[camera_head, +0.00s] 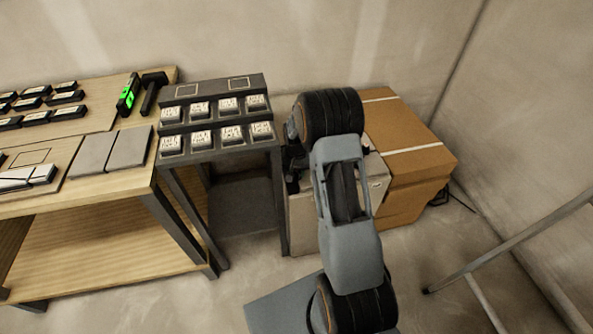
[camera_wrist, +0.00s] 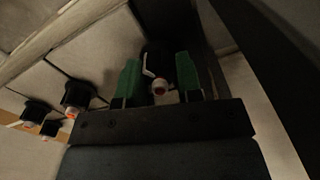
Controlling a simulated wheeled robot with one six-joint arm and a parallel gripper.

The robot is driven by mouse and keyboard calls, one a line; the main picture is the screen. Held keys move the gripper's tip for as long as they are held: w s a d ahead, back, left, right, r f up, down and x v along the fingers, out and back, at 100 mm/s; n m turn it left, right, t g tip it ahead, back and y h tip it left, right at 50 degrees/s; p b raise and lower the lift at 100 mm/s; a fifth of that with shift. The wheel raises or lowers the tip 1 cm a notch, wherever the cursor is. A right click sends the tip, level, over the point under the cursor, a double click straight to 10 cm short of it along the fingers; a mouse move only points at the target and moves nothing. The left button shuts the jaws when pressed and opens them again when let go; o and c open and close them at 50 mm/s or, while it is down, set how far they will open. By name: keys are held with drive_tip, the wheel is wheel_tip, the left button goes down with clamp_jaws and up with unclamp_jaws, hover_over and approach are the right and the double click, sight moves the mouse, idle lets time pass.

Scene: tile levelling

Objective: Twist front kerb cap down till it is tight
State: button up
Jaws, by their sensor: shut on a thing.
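In the wrist view my gripper (camera_wrist: 158,78) has its two green fingers on either side of a dark cap (camera_wrist: 155,57). A white stem and a pale ring with a red centre (camera_wrist: 160,87) show at the cap. The gripper is shut on it; which kerb cap this is cannot be told from the picture. The view is dark, so the cap's seating on the tile is unclear. In the head view my arm hides the gripper and the cap.
More dark caps with red-marked stems (camera_wrist: 78,95) stand at the left of the wrist view, beside pale tiles. In the head view a wooden bench (camera_head: 110,190), a dark rack of labelled blocks (camera_head: 215,143) and a cardboard box (camera_head: 405,150) stand along the wall.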

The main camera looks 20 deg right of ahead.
drive_tip(key=shift+m, duration=0.7)
drive_tip(key=o, duration=0.9)
drive_tip(key=shift+o, duration=0.2)
wheel_tip(320, 180, up, 14)
drive_tip(key=p, duration=0.2)
drive_tip(key=shift+p, duration=0.35)
drive_tip(key=shift+f, duration=0.15)
